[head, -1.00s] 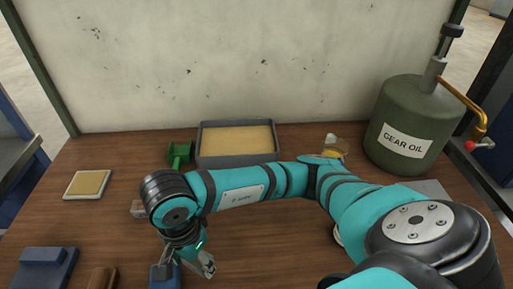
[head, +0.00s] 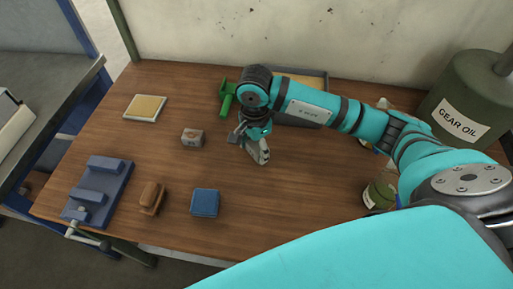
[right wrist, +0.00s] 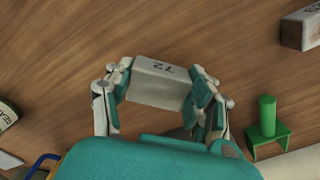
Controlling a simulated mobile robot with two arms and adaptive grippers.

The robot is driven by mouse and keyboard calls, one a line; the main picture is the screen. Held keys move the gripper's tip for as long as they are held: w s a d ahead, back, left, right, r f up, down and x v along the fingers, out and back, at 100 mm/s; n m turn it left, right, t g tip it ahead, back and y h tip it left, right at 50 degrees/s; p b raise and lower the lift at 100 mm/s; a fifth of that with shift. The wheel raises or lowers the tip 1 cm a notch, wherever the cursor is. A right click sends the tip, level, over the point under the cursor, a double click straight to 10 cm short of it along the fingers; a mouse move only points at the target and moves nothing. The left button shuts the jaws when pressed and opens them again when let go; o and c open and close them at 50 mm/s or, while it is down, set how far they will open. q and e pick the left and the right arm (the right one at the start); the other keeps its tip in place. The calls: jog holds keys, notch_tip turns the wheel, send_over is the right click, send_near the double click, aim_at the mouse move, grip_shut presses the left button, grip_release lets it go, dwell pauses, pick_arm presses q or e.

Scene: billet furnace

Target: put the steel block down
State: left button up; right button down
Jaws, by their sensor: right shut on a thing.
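My right gripper (head: 258,150) is in the middle of the table in the head view, pointing down. In the right wrist view, its two fingers (right wrist: 160,88) are shut on a pale grey steel block (right wrist: 157,82) with dark marks on its face. In the head view the held block is hard to make out among the fingers. I cannot tell whether it touches the wood. A second grey block (head: 192,138) stands on the table to the left of the gripper; it also shows at the top right of the right wrist view (right wrist: 300,29). My left gripper is not in view.
A green stand (head: 228,98) and a grey tray (head: 303,117) are behind the gripper. A blue block (head: 205,203), a brown-topped item (head: 151,197) and a blue fixture (head: 99,188) are in front. A sand-coloured pad (head: 145,107) lies left. The gear oil can (head: 462,110) stands right.

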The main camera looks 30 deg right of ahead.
aim_at(256, 153)
jog(key=shift+w+d, duration=0.2)
jog(key=shift+d, duration=0.05)
notch_tip(256, 153, down, 2)
jog(key=shift+f+p, duration=0.25)
jog(key=shift+p, duration=0.5)
jog(key=shift+f, duration=0.6)
jog(key=shift+c, duration=2.1)
grip_release()
jog(key=shift+r, duration=0.4)
notch_tip(256, 153, up, 11)
jog(key=b, duration=0.3)
jog(key=shift+r, duration=0.2)
